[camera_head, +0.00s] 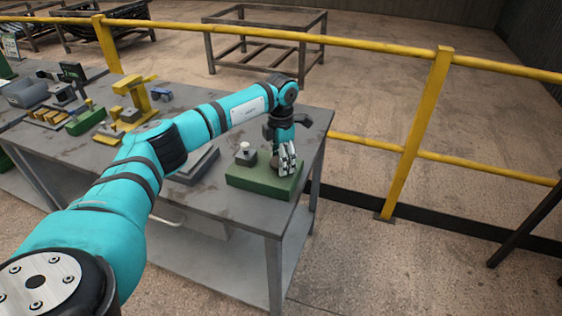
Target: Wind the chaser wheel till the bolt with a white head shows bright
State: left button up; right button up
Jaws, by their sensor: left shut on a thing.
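A green block (243,179) sits near the right end of the grey workbench. A bolt with a white head (245,146) stands upright on its left part, above a grey nut-like collar. The head looks pale; at this size I cannot tell how bright the thread is. My left gripper (285,168) points down over the right part of the block, shut on what seems to be the chaser wheel (274,161). Only a small brownish edge of the wheel shows; the fingers hide the rest. My right gripper is out of view.
The workbench (225,215) also carries a yellow press-like stand (134,95), another green block (86,121) and a grey case (25,92) to the left. A flat grey plate (197,166) lies beside my arm. A yellow railing (415,130) runs behind the bench.

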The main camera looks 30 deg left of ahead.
pick_arm(q)
jog(key=shift+r+m+b, duration=0.1)
jog(key=shift+m+b, duration=0.25)
jog(key=shift+m, duration=1.55)
jog(key=o, duration=1.2)
notch_tip(320, 180, up, 12)
jog(key=shift+f, duration=0.1)
